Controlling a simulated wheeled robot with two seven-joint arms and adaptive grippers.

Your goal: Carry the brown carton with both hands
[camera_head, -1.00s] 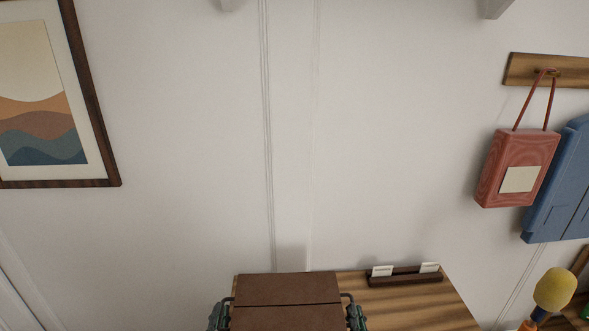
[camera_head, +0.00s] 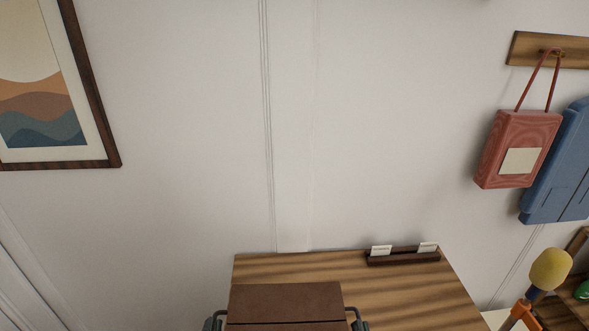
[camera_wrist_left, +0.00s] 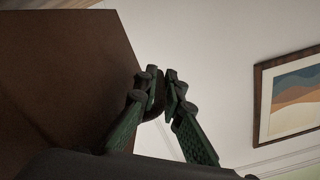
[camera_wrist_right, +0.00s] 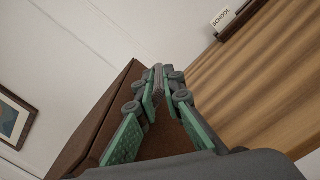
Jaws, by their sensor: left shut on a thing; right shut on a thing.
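The brown carton (camera_head: 285,300) is at the bottom middle of the head view, cut off by the lower edge. A dark seam crosses its top, and a dark handle shows at each side. My left gripper (camera_head: 213,323) is at its left side and my right gripper (camera_head: 358,322) at its right side. In the left wrist view, my left gripper (camera_wrist_left: 162,88) is shut on a dark handle beside the carton's brown wall (camera_wrist_left: 65,70). In the right wrist view, my right gripper (camera_wrist_right: 157,88) is shut at the carton's side (camera_wrist_right: 100,120). The carton's underside is hidden.
A striped wooden table (camera_head: 400,295) lies beyond and right of the carton, bare except for a dark card holder (camera_head: 402,257) at its back edge. A yellow-headed microphone (camera_head: 550,270) is at the right. A red bag (camera_head: 520,150) and blue case (camera_head: 562,165) hang on the wall.

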